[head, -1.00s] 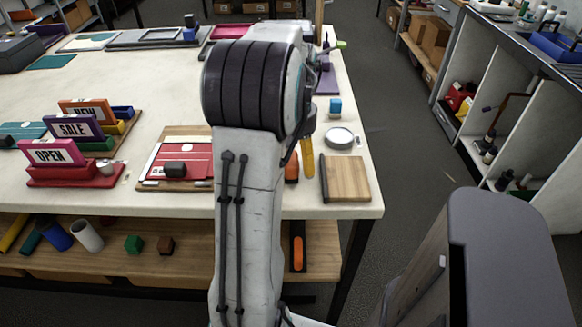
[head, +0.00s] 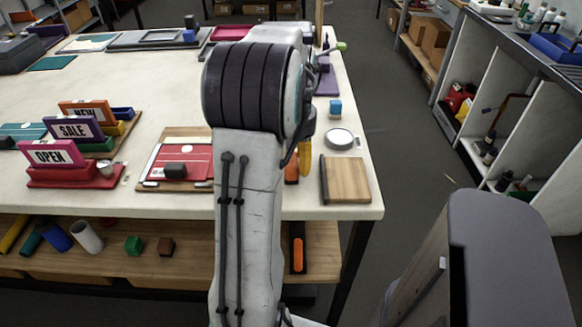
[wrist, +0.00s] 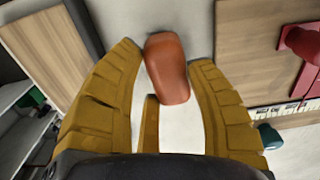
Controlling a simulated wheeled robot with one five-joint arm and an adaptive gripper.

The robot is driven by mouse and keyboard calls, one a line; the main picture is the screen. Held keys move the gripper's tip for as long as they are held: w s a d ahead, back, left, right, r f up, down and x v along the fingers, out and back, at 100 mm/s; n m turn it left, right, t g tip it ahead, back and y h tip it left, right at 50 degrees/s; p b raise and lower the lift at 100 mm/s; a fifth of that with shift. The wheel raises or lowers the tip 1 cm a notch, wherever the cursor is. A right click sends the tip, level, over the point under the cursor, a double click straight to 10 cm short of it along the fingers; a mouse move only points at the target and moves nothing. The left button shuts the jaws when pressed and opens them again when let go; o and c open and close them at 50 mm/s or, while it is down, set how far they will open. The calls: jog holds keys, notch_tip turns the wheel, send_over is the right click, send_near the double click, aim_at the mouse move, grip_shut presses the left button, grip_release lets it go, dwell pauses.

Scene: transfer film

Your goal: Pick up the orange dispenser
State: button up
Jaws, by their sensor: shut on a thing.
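The orange dispenser (wrist: 167,68) is a small rounded block between the two yellow fingers of my gripper (wrist: 168,62) in the wrist view. The fingers are shut on it, one along each side. In the head view the dispenser (head: 291,172) shows only in part beside my arm, near the table's front edge. One yellow finger of my gripper (head: 304,158) is at its right side. My arm hides the rest of the gripper. I cannot tell any gap between the dispenser and the table.
A wooden board (head: 346,179) and a round silver dish (head: 339,138) are to the right. A red printing board with a black block (head: 175,171) is to the left. Colored sign stands (head: 75,177) are further left. A shelf (head: 190,262) runs under the table.

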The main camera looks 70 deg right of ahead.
jog(key=shift+c, duration=0.6)
jog(key=shift+r, duration=0.15)
jog(key=shift+r, duration=0.6)
notch_tip(320, 180, up, 3)
jog(key=shift+f+p, duration=0.15)
jog(key=shift+p, duration=0.25)
jog(key=s+a+r, duration=0.6)
jog(key=s+a, duration=0.2)
jog(key=shift+s+r, duration=0.25)
jog(key=shift+r, duration=0.15)
